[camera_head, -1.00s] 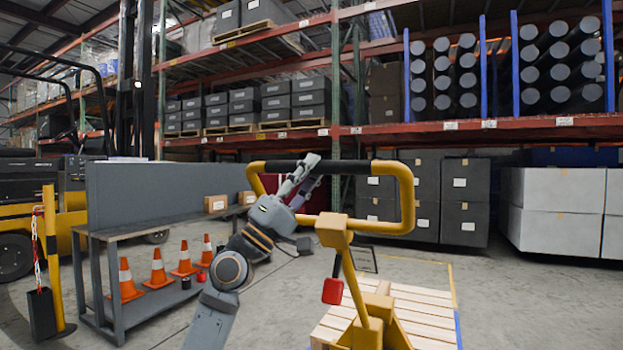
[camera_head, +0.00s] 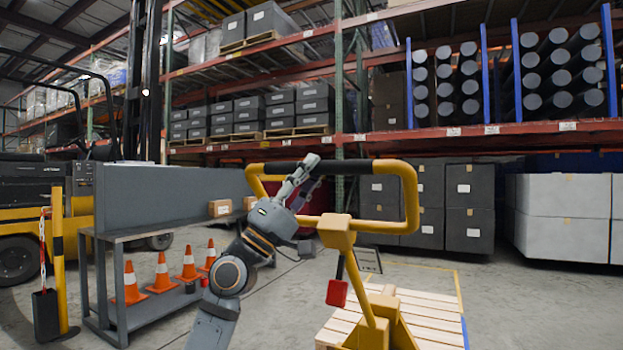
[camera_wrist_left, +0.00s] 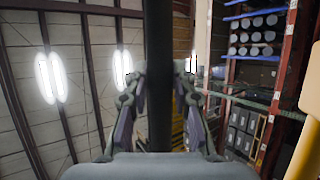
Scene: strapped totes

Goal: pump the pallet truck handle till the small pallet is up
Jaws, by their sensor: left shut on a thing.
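The pallet truck handle (camera_head: 410,195) is a yellow loop with a black grip bar (camera_head: 350,167) across its top, standing up in the middle of the head view. My left gripper (camera_head: 312,168) is shut on the left part of the black bar. In the left wrist view the black bar (camera_wrist_left: 159,75) runs between the two fingers of my left gripper (camera_wrist_left: 160,85). A red tab (camera_head: 337,292) hangs below the handle's yellow neck. The small wooden pallet (camera_head: 440,325) lies beyond the truck's yellow base; its height off the floor is hard to tell. My right gripper is not in view.
A grey bench (camera_head: 135,232) with small cardboard boxes stands at the left, orange cones (camera_head: 162,272) by it. A yellow post (camera_head: 58,250) with a chain is farther left. Racks and stacked dark crates (camera_head: 470,215) line the back. Floor right of the pallet is clear.

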